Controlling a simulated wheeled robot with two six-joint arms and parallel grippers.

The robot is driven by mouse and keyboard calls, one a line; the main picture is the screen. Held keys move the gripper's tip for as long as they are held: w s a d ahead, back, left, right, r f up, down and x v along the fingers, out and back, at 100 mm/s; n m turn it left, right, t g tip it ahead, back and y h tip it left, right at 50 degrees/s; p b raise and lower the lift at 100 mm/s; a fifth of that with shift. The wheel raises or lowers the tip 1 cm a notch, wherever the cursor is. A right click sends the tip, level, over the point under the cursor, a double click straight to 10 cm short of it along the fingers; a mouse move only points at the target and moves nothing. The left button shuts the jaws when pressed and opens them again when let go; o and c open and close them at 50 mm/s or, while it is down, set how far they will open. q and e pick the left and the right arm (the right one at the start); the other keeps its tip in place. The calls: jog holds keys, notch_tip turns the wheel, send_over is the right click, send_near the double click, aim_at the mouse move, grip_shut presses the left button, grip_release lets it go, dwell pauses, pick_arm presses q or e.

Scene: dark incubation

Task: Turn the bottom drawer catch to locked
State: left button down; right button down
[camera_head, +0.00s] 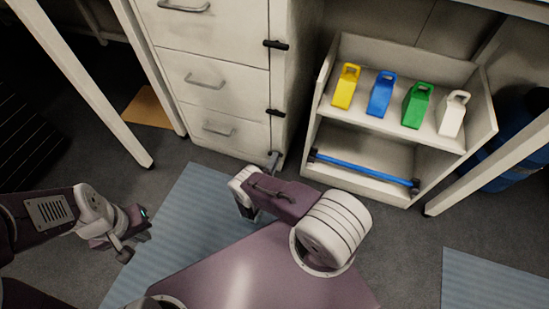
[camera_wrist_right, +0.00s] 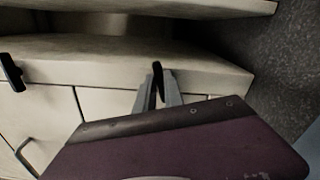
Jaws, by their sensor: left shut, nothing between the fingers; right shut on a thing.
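The white cabinet (camera_head: 240,135) has three drawers with grey handles, and its bottom drawer (camera_head: 222,128) looks closed. My right gripper (camera_head: 273,160) is at the bottom drawer's right edge, low on the cabinet. In the right wrist view its fingers (camera_wrist_right: 159,92) are shut on the small black bottom catch (camera_wrist_right: 157,70). The fingers partly cover the catch, so I cannot tell its exact turn. In the head view the gripper hides most of it. My left gripper (camera_head: 124,249) is shut and empty over the floor, far from the cabinet.
Two other black catches, the top (camera_head: 276,44) and the middle (camera_head: 275,113), lie sideways across the drawer edge. A white shelf (camera_head: 330,125) to the right holds yellow, blue, green and white containers and a blue bar (camera_head: 362,171). Table legs (camera_head: 95,95) stand at left.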

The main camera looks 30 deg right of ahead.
pick_arm(q)
jog(key=shift+r+p, duration=0.4)
jog(key=shift+r, duration=0.15)
pick_arm(e)
jog(key=shift+f+m, duration=0.1)
jog(key=shift+m, duration=1.8)
jog(key=c, duration=1.4)
grip_release()
jog(key=shift+c, duration=0.2)
